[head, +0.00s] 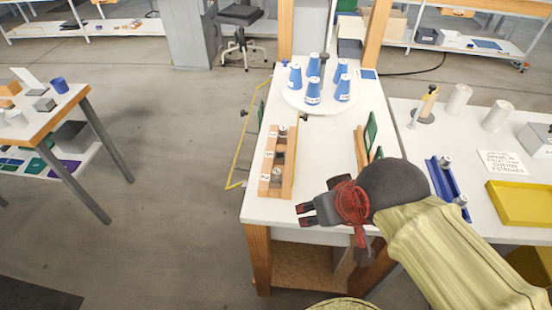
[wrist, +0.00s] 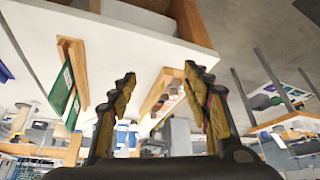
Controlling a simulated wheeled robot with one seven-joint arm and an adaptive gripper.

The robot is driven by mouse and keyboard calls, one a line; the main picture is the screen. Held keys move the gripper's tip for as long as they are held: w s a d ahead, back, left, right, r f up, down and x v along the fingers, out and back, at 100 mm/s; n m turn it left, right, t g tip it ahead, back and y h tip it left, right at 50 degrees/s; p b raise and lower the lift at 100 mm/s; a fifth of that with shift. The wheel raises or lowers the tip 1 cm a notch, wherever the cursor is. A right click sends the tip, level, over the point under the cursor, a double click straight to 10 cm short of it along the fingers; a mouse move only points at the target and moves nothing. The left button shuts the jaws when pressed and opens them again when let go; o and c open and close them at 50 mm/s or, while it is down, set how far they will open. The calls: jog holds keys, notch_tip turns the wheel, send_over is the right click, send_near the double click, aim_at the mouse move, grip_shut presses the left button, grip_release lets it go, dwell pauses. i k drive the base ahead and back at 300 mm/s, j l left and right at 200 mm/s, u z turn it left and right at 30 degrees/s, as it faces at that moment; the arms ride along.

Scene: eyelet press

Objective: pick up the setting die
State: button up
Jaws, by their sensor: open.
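A wooden rack (head: 266,188) with numbered white labels stands on the white table. It holds small grey metal pieces, one at its far end (head: 282,131) and one near its front (head: 276,176), with a dark spot between them. Two similar metal pieces sit at a blue rail (head: 447,184) on the right. I cannot tell which piece is the setting die. My gripper (head: 304,214) is open and empty, above the table's front part, right of and nearer than the rack. In the wrist view, the rack (wrist: 160,91) shows beyond and between the open fingers (wrist: 158,76).
A round white plate (head: 296,101) with several blue cones stands at the back. Green panels in a wooden holder (head: 360,148) stand right of the rack. A yellow tray (head: 520,205) and white rolls are on the right table. The table between rack and holder is clear.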

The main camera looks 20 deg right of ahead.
aim_at(462, 199)
jog(key=z, duration=1.95)
